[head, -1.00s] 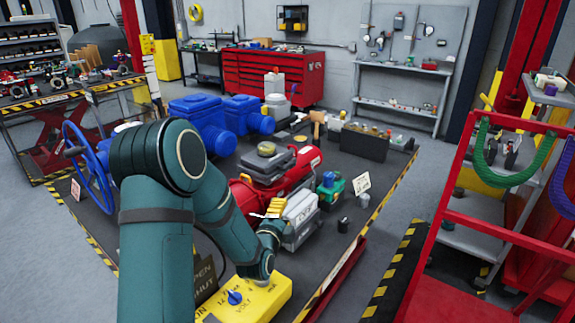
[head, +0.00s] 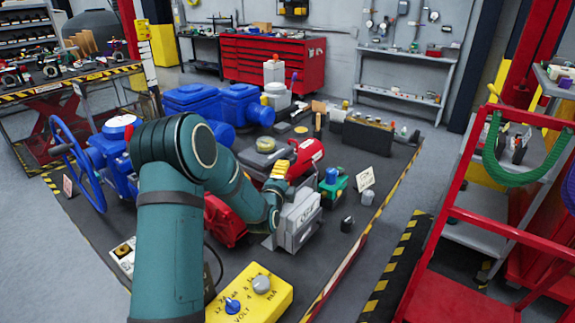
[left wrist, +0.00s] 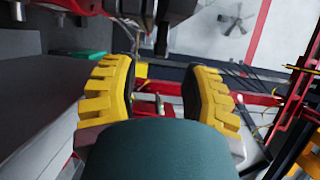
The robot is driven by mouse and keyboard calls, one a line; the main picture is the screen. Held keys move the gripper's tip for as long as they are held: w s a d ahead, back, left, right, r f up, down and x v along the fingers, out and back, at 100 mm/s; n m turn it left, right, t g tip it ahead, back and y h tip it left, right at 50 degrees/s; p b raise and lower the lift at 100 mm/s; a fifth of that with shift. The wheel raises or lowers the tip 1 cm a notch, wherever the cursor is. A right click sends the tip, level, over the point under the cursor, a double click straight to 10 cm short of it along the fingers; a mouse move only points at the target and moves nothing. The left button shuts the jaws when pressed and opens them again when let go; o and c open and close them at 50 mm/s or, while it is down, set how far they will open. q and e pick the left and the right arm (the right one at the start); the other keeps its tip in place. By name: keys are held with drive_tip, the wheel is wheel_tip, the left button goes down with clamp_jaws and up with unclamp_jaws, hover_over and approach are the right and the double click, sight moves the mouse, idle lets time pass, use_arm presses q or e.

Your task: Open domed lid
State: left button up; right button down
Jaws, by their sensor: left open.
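A red valve actuator (head: 305,153) stands on the dark table in the head view. A grey rounded housing (head: 298,222) faces front on it, and a grey part with an olive dome (head: 265,145) sits behind. I cannot tell for certain which is the domed lid. My left arm crosses in front and hides part of the actuator. The yellow fingers of my left gripper (head: 277,173) are just above and behind the grey housing; contact is unclear. In the left wrist view the fingers (left wrist: 160,88) are apart with nothing clearly held between them. My right gripper is not in view.
A yellow control box (head: 250,297) is at the table's near edge. Blue valve bodies (head: 192,100) and a blue handwheel (head: 80,165) stand to the left. A small green-and-blue unit (head: 332,186) and a white card (head: 365,178) are right of the housing. A red cart (head: 450,220) stands right.

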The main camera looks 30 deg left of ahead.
sight(270, 152)
use_arm(q)
drive_tip(key=shift+x, duration=2.8)
clamp_jaws()
drive_tip(key=shift+r, duration=0.1)
